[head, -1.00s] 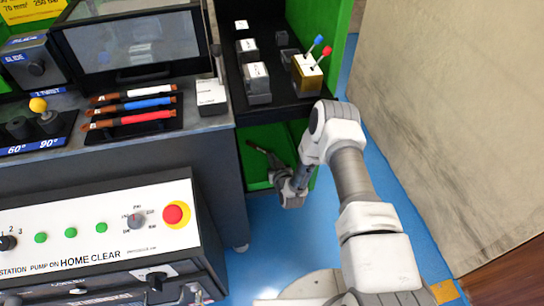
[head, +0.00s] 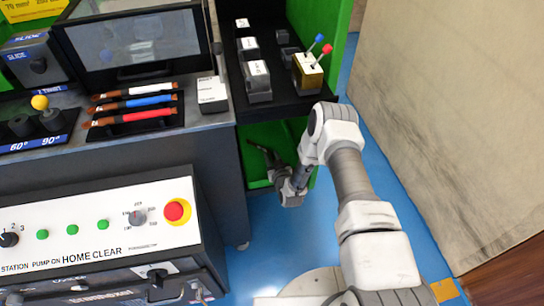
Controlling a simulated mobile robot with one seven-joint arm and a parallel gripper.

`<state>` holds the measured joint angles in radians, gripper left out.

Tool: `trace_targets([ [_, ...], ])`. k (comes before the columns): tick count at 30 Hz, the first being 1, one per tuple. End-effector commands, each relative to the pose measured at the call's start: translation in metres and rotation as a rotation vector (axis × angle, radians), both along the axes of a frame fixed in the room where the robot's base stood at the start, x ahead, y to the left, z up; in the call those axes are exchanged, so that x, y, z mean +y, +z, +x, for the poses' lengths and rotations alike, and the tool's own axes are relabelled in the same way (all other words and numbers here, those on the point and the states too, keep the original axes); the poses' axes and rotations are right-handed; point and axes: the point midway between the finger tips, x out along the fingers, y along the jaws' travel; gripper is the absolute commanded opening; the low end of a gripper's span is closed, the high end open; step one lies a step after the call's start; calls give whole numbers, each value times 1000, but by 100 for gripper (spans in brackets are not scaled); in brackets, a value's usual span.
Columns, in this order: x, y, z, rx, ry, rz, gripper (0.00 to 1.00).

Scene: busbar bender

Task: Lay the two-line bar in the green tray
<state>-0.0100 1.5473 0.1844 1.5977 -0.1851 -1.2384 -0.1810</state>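The green tray (head: 257,178) is the low green bay at the cabinet's foot, under the black shelf. My arm reaches down at its right side. My gripper (head: 272,163) points into the tray, small and dark against the green. A thin dark piece (head: 258,149) extends from it over the tray; I cannot tell whether this is a finger or a held bar. Whether the gripper is open or shut does not show.
The black shelf (head: 285,110) above the tray holds grey blocks and a yellow box (head: 307,73) with blue- and red-tipped rods. A control panel (head: 90,235) with a red stop button stands at lower left. A beige wall (head: 450,120) closes the right side. Blue floor lies between.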

Motion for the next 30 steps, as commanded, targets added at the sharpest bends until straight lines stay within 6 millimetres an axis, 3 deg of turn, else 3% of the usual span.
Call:
trace_targets([
  [1, -6, -14, -8, 27, 0, -18, 34],
  [4, -6, -14, -8, 27, 0, -19, 34],
  [11, -7, 2, -10, 27, -2, -21, 34],
  [21, -23, 31, -80, 21, 0, -13, 34],
  [30, -31, 42, -113, 15, 1, -10, 34],
])
